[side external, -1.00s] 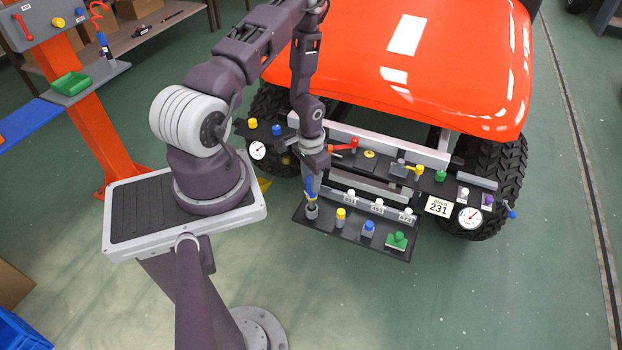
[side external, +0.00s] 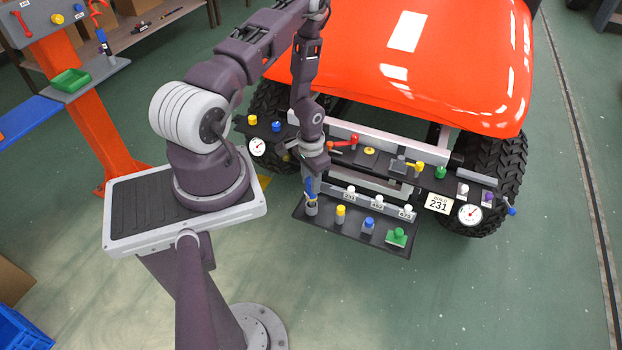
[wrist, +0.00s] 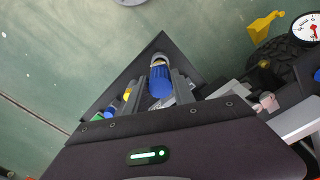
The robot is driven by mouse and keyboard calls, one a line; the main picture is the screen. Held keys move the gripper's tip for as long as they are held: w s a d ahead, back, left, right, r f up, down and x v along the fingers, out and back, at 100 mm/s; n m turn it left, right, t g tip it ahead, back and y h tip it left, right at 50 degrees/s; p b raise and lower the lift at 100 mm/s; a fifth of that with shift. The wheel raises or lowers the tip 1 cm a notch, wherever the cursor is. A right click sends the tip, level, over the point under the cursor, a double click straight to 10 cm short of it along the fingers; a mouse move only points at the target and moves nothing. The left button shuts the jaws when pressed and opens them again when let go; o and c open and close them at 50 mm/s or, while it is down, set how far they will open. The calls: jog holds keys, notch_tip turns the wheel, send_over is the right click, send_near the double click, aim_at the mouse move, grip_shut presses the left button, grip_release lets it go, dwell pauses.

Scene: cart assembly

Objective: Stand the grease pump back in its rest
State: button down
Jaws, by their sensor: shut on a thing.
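The grease pump, which I take to be the blue piece with a yellow band (side external: 310,189), is upright at the left end of the dark tray (side external: 350,236). My gripper (side external: 309,179) is shut on it from above. In the wrist view the blue body of the pump (wrist: 161,82) lies between my two fingers (wrist: 160,92). The rest, a grey round cup (side external: 311,209), stands on the tray right under the pump. The pump's lower end is at the cup's mouth; how deep it sits is hidden.
Yellow (side external: 341,215), blue (side external: 368,226) and green (side external: 397,236) pieces stand on the tray to the right. White knobs on a numbered rail are behind them. The cart's dark shelf (side external: 385,166) with a red lever (side external: 343,142) is close behind my wrist.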

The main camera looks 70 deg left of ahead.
jog(key=shift+f, duration=1.15)
jog(key=c, duration=1)
grip_release()
jog(key=shift+o, duration=0.2)
notch_tip(320, 180, up, 7)
jog(key=shift+r, duration=0.1)
